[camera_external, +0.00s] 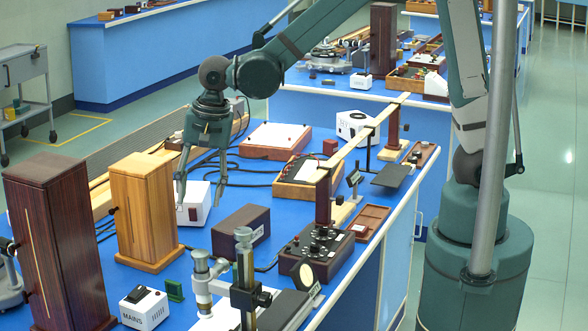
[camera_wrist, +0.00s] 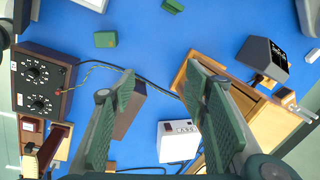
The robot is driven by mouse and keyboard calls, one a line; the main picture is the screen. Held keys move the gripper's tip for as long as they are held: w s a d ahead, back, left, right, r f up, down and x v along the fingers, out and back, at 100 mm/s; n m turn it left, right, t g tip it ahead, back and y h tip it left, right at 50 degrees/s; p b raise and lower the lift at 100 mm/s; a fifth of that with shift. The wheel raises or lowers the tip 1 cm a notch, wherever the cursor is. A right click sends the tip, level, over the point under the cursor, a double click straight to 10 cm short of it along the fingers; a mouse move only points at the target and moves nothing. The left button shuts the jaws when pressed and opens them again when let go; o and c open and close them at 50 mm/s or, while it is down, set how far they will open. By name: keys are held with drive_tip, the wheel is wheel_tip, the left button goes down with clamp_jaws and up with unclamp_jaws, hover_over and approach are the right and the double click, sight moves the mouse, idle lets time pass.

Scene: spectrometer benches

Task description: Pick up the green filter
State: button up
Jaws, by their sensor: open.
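My gripper (camera_external: 201,194) is open and empty, pointing down above the blue bench between the light wooden box and the dark red-brown box. In the wrist view its two fingers (camera_wrist: 160,72) are spread, with bare blue bench beyond their tips. A small green block (camera_external: 174,290) lies on the bench near the MAINS box, nearer the camera than my gripper. The wrist view shows two small green pieces: one (camera_wrist: 105,40) ahead of the left finger, and one (camera_wrist: 173,6) at the top edge. I cannot tell which is the filter. Neither touches my gripper.
A light wooden box (camera_external: 145,210) stands left of my gripper and a dark red-brown box (camera_external: 241,229) to its right. A white box (camera_external: 195,203) is close behind. A dial box (camera_external: 316,255), the MAINS box (camera_external: 146,308) and brass instrument posts (camera_external: 244,270) crowd the front.

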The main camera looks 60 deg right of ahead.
sight(167, 287)
drive_tip(key=shift+w+a+f+m+g+h+p, duration=0.25)
drive_tip(key=shift+a+f+m, duration=0.6)
drive_tip(key=shift+a+f, duration=1.3)
drive_tip(key=shift+w+a+f+m+g+p, duration=0.3)
drive_tip(key=shift+a+f+m+p, duration=0.35)
drive_tip(key=shift+a+f, duration=1.45)
drive_tip(key=shift+w+a+f+m+g+h+p, duration=0.25)
drive_tip(key=shift+a+f+m, duration=0.75)
drive_tip(key=shift+a+f, duration=1.15)
drive_tip(key=shift+a+r, duration=0.2)
drive_tip(key=shift+f, duration=1.25)
drive_tip(key=shift+f, duration=2.6)
drive_tip(key=c, duration=0.9)
